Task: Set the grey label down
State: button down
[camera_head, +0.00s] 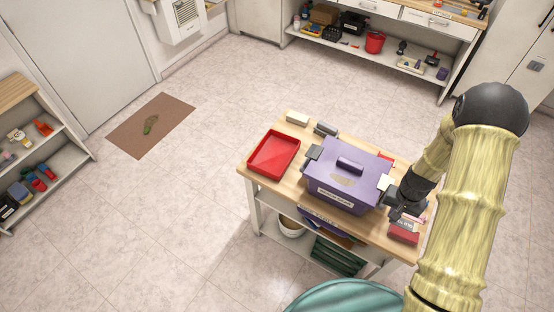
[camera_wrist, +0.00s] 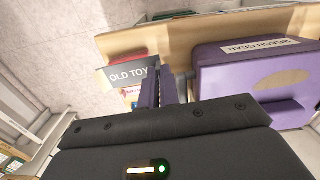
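In the head view my gripper (camera_head: 402,207) is low over the right end of the wooden-topped table (camera_head: 285,188), beside a purple box (camera_head: 345,172). The label cannot be made out clearly there. Whether it touches anything below is unclear.
The purple box, marked "BEACH GEAR" in the wrist view (camera_wrist: 255,75), stands close to my gripper. A red box (camera_head: 404,234) lies at the table's front right corner, below my gripper. A red tray (camera_head: 273,154) and grey blocks (camera_head: 326,129) are farther left.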

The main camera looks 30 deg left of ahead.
aim_at(404, 221)
notch_tip(404, 221, down, 7)
jog(key=d+b, duration=0.2)
jog(key=b, duration=0.3)
jog(key=shift+d+r, duration=0.15)
jog(key=shift+d, duration=0.1)
